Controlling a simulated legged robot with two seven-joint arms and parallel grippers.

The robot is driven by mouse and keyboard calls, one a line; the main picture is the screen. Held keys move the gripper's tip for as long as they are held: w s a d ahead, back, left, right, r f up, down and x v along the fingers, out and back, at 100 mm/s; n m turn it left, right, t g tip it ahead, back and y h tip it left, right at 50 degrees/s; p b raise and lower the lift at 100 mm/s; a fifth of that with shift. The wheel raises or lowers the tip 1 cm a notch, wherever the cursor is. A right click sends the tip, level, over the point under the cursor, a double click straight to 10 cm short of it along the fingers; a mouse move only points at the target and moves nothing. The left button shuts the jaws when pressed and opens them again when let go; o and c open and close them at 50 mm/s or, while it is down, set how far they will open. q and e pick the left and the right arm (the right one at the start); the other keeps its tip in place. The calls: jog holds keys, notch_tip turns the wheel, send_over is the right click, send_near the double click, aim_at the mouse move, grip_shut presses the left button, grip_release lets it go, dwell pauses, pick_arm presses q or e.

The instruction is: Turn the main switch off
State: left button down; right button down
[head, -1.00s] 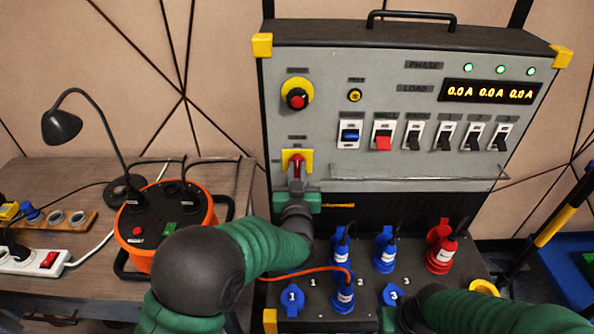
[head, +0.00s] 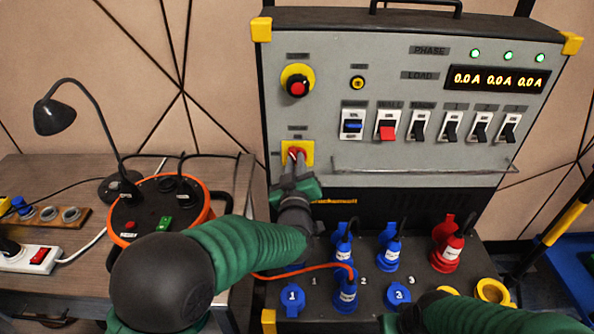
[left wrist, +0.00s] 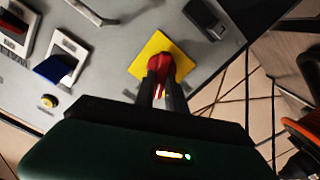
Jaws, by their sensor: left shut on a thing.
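The main switch (head: 295,150) is a red rotary handle on a yellow square plate, low on the left of the grey power panel (head: 345,95). My left gripper (head: 296,165) is shut on the red handle. In the left wrist view the fingers (left wrist: 162,78) close around the red handle (left wrist: 161,62) in front of the yellow plate (left wrist: 160,55). The fingers hide part of the handle, so its exact angle is hard to tell. My right arm is at the lower right of the head view; its gripper is not in view.
A red emergency button (head: 297,88) on yellow sits above the switch. A row of rocker switches (head: 420,124) and a metal bar (head: 425,168) are to its right. Plugs and sockets (head: 346,290) fill the shelf below. An orange cable reel (head: 160,210) and lamp (head: 60,115) stand left.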

pick_arm(q)
jog(key=shift+s+a+f+n+b, duration=0.1)
jog(key=shift+f+n+b, duration=0.2)
jog(key=shift+n+b, duration=1.75)
jog(key=shift+w+a+f+n+b, duration=0.1)
jog(key=shift+f+n+b, duration=0.2)
jog(key=shift+n+b, duration=1.8)
jog(key=shift+s+a+f+n+b, duration=0.1)
jog(key=shift+f+n+b, duration=0.2)
jog(key=shift+n+b, duration=1.75)
jog(key=c, duration=1.4)
grip_release()
jog(key=shift+r, duration=0.1)
jog(key=shift+c, duration=0.2)
jog(key=shift+o, duration=0.3)
jog(key=shift+r, duration=0.1)
